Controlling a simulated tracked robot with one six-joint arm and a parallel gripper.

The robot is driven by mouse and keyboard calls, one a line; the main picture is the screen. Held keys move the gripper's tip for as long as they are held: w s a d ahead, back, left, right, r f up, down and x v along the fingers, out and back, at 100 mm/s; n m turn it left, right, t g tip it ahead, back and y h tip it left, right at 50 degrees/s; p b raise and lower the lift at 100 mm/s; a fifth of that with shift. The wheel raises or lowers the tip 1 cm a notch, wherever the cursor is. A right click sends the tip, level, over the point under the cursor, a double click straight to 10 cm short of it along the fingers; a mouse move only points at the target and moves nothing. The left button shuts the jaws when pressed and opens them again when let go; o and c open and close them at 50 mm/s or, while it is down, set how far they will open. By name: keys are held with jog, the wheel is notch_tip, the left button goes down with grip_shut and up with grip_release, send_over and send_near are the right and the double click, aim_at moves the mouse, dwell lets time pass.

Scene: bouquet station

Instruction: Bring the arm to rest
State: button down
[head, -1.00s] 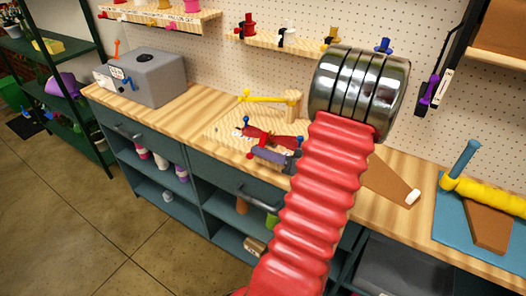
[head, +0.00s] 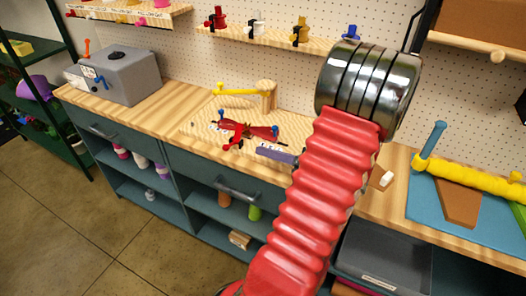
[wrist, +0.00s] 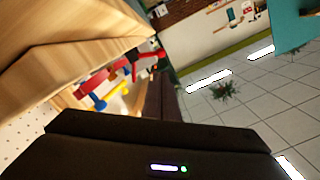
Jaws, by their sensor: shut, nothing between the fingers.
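My red ribbed arm with its shiny ringed metal joint (head: 368,90) rises across the middle right of the head view, above the bench. A small grey-purple part of my gripper (head: 277,155) shows at the left of the arm, over the bench. Most of the gripper is hidden behind the arm. In the wrist view, the gripper's dark body (wrist: 160,140) with a small light fills the bottom. The gripper is shut and holds nothing.
The wooden bench (head: 170,105) carries a red blue-tipped item (head: 245,130), a yellow-armed wooden stand (head: 266,95), a grey box (head: 115,75) and a blue mat (head: 428,210) with a yellow roll (head: 470,178). Shelves with clamps (head: 300,32) hang behind. Floor is clear at lower left.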

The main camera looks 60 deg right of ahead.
dwell(0.7)
jog(key=w+a+r+n+g+y, duration=0.1)
jog(key=w+a+n+g+y, duration=0.1)
jog(key=w+a+g+y, duration=0.45)
jog(key=w+a+r+n+g+y, duration=0.1)
jog(key=w+a, duration=0.3)
jog(key=a, duration=0.6)
jog(key=s+a+r+n+g+h, duration=0.2)
jog(key=a+g+h, duration=0.45)
jog(key=a, duration=1.25)
jog(key=a+r+n+t+h, duration=0.1)
jog(key=a+r+t, duration=0.1)
jog(key=a+r, duration=0.3)
jog(key=shift+s+r+n+h, duration=0.15)
jog(key=shift+r+n+h, duration=0.15)
jog(key=shift+n, duration=0.1)
